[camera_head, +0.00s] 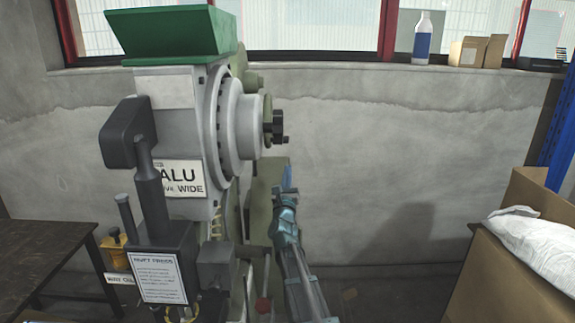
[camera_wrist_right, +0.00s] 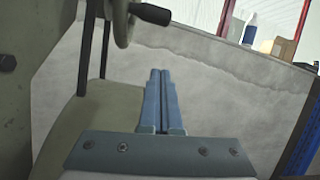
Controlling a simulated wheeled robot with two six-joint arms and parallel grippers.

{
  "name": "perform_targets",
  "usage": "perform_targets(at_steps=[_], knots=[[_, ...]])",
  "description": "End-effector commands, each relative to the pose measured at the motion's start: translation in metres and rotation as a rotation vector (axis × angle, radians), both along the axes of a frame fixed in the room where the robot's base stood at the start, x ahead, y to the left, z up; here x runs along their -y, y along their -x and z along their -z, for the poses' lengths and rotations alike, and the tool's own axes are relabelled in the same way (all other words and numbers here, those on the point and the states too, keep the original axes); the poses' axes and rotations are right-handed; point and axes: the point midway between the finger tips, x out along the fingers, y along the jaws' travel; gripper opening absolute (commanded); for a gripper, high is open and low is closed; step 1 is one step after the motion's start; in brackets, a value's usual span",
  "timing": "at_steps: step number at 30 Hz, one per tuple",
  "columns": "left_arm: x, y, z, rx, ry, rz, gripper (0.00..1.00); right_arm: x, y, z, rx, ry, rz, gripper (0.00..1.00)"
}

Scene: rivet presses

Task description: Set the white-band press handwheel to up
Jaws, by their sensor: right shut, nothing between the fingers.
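The press (camera_head: 215,95) stands left of centre in the head view, with a green hopper on top, a pale band on its body and a plate reading "ALU WIDE". Its handwheel (camera_head: 267,110) is seen nearly edge-on at the right side, with a dark handle (camera_head: 278,126) sticking out to the right. The right wrist view shows part of the wheel rim (camera_wrist_right: 123,28) and the black handle (camera_wrist_right: 151,14) at the top. My right gripper (camera_head: 287,172) is shut and empty, below the handwheel and apart from it. Its closed fingers (camera_wrist_right: 159,75) point up the wrist view. My left gripper is not in view.
A dark table (camera_head: 50,255) stands at the left. Cardboard boxes (camera_head: 510,265) with a white bag (camera_head: 540,250) stand at the right. A bottle (camera_head: 422,38) and small boxes are on the window sill. The space right of the press, before the wall, is free.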

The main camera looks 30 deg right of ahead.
Motion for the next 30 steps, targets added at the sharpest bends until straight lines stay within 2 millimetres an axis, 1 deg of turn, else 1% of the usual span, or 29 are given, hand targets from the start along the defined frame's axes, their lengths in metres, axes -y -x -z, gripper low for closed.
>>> perform_targets(at_steps=[8,16,18,21,25,30], knots=[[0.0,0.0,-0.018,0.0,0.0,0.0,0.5,0.023,-0.033,-0.018,0.0,0.001,0.001,0.0],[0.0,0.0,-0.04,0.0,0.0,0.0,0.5,0.053,-0.076,-0.04,0.0,0.0,0.001,0.0],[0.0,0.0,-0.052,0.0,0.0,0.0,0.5,0.042,-0.062,-0.052,0.0,-0.001,-0.001,0.0],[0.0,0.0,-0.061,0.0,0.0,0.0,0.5,0.035,-0.055,-0.061,0.0,0.0,-0.001,0.0],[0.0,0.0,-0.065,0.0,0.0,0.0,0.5,0.03,-0.052,-0.065,0.001,-0.001,0.0,0.0],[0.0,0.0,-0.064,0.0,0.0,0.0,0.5,0.029,-0.051,-0.064,0.0,0.0,0.0,0.0]])
